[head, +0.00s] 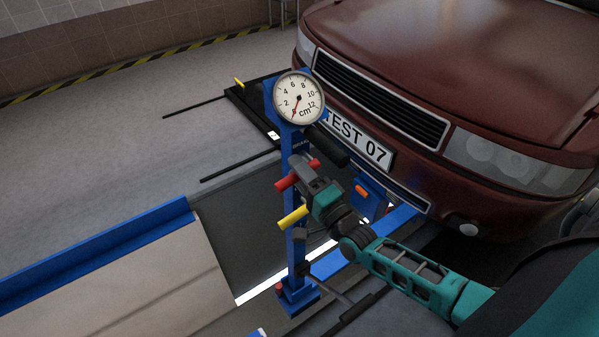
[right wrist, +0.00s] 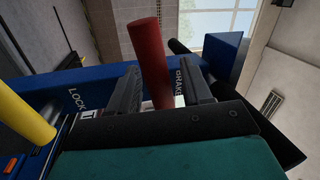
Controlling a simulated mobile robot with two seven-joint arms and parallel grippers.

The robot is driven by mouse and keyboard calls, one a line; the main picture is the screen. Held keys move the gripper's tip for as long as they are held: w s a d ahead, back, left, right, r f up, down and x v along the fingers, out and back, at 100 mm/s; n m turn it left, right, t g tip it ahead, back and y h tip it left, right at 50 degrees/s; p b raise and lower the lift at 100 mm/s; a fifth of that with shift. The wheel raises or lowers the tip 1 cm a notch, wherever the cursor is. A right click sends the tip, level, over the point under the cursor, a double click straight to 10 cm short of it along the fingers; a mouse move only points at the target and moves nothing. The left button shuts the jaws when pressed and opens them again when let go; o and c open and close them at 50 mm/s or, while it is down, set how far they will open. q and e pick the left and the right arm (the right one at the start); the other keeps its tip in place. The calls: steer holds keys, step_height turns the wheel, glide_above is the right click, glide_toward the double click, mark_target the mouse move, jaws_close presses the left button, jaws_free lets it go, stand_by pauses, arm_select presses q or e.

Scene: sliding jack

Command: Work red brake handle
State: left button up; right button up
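The red brake handle (head: 287,182) sticks out from the blue jack column (head: 297,240), below the round gauge. My right gripper (head: 304,172) is at the handle and hides its middle in the head view. In the right wrist view the red handle (right wrist: 153,60) stands between the two fingers of my right gripper (right wrist: 162,88), beside a label that reads BRAKE. The fingers are apart, with a narrow gap seen on each side of the handle. My left gripper is not in view.
A yellow handle (head: 293,217) sits just below, by a LOCK label (right wrist: 78,101). A black grip (head: 330,146) sits just above. The gauge (head: 299,98) tops the column, its needle near the low end. A red car (head: 440,70) stands close behind. Floor at left is open.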

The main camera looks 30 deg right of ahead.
steer(key=shift+s, duration=0.1)
steer(key=v, duration=1.2)
steer(key=shift+s, duration=0.4)
steer(key=s+a+f+n+g, duration=0.5)
steer(key=a+f+n+g, duration=0.3)
steer(key=n, duration=0.9)
steer(key=shift+a+f+g+h, duration=0.3)
steer(key=shift+a+g, duration=0.5)
steer(key=shift+a, duration=0.25)
stand_by(0.3)
